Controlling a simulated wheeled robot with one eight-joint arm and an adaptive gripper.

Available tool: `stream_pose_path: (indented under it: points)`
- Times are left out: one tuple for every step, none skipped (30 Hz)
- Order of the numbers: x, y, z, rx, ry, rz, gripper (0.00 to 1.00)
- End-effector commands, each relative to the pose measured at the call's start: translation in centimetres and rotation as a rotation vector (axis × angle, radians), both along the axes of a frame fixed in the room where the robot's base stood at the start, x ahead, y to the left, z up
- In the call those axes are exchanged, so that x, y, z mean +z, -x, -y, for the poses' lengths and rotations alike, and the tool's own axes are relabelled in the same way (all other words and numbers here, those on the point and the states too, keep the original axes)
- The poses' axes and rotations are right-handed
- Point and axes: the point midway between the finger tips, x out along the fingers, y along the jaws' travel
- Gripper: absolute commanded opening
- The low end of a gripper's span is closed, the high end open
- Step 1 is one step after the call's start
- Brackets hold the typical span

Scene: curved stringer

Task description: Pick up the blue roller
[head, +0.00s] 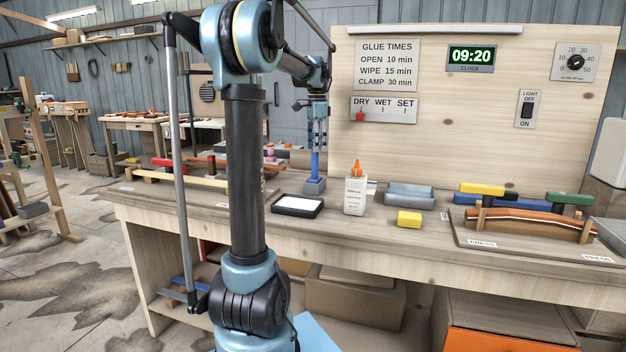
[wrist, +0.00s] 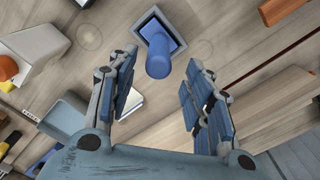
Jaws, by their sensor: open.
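The blue roller (head: 316,163) stands upright in a small square blue-grey holder (head: 314,187) on the workbench. In the wrist view the roller (wrist: 158,64) shows end-on, rising from the square holder (wrist: 176,43). My gripper (head: 318,138) points down from above, right over the roller's upper end. In the wrist view my gripper (wrist: 160,66) is open, with one finger on each side of the roller in the picture. The roller appears near the fingertips, with visible space on both sides. I cannot tell from the frames how deep it is between them.
A black-rimmed tray with a white pad (head: 297,206) lies in front of the holder. A glue bottle (head: 355,192), a blue-grey bin (head: 409,196) and a yellow block (head: 409,219) stand to the right. A clamped curved piece (head: 528,222) is farther right. The upright panel (head: 440,130) closes the back.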

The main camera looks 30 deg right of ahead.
Motion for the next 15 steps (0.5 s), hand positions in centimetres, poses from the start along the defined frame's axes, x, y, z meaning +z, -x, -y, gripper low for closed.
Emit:
stream_pose_path:
  points:
    - [-0.9, 0.0, 0.0, 0.0, 0.0, 0.0, 0.46]
    - [-1.5, 0.0, 0.0, 0.001, 0.0, 0.0, 0.46]
    - [-2.1, 0.0, 0.0, 0.001, 0.0, 0.0, 0.46]
    - [-2.6, 0.0, 0.0, 0.001, 0.0, 0.0, 0.46]
    - [-3.0, 0.0, 0.0, 0.001, 0.0, 0.0, 0.46]
    - [-3.5, 0.0, 0.0, 0.001, 0.0, 0.0, 0.46]
    - [-3.9, 0.0, 0.0, 0.001, 0.0, 0.0, 0.46]
    - [-4.2, 0.0, 0.0, 0.001, 0.0, 0.0, 0.46]
    - [-4.5, 0.0, -0.1, 0.001, 0.0, 0.0, 0.46]
    - [-4.7, 0.0, -0.1, 0.001, 0.0, 0.0, 0.46]
    - [-4.8, 0.0, -0.1, 0.001, 0.0, 0.0, 0.46]
    - [-4.9, 0.0, -0.1, 0.001, 0.0, 0.0, 0.46]
    - [-5.0, 0.0, -0.1, 0.001, 0.0, 0.0, 0.46]
    - [-5.2, 0.0, -0.1, 0.001, 0.0, 0.0, 0.46]
    - [-5.5, 0.0, -0.2, 0.001, 0.0, 0.0, 0.46]
